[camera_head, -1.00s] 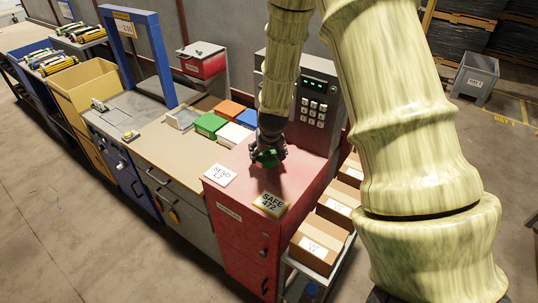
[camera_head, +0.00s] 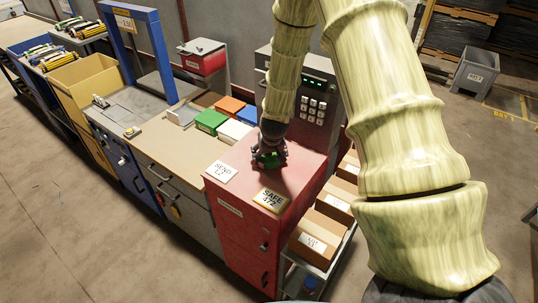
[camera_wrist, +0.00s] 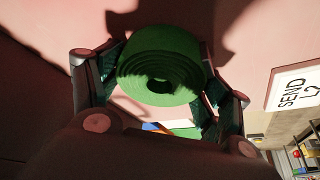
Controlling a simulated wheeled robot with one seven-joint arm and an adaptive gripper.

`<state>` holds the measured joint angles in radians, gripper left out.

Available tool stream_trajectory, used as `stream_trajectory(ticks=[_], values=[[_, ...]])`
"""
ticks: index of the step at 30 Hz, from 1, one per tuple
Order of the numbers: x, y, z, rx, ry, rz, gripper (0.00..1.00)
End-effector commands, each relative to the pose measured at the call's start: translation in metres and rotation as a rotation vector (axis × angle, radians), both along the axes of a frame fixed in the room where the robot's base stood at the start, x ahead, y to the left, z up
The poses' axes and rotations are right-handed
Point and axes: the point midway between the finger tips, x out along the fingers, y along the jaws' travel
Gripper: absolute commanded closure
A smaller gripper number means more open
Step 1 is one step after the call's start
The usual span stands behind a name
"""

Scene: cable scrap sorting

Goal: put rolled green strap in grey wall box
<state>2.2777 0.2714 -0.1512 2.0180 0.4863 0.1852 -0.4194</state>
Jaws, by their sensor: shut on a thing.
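The rolled green strap (camera_head: 268,159) is held between the fingers of my gripper (camera_head: 270,154), over the red cabinet top (camera_head: 300,175). In the wrist view the strap (camera_wrist: 163,70) is a thick coil with a dark hole in its middle, and the fingers (camera_wrist: 160,85) close on both its sides. I cannot tell whether the strap touches the cabinet top. Behind the bench, a small box (camera_head: 203,61) with a red front and grey top stands against a grey panel. I cannot tell whether this is the grey wall box.
A keypad panel (camera_head: 314,105) rises behind the cabinet top. SEND (camera_head: 221,172) and SAFE (camera_head: 271,199) signs lie in front. Cardboard boxes (camera_head: 316,237) stand right. A grey bin (camera_head: 474,75) stands on the floor.

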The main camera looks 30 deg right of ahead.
Motion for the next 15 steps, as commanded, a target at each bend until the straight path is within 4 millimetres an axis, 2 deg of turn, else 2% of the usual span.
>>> stream_trajectory(ticks=[2,3,6,15], values=[[0.0001,0.0,-0.0026,0.0,0.0,0.0,0.52],[0.0,0.0,-0.0023,0.0,0.0,0.0,0.19],[0.0,0.0,-0.002,0.0,0.0,0.0,0.01],[-0.0001,0.0,-0.0019,0.0,0.0,0.0,0.01]])
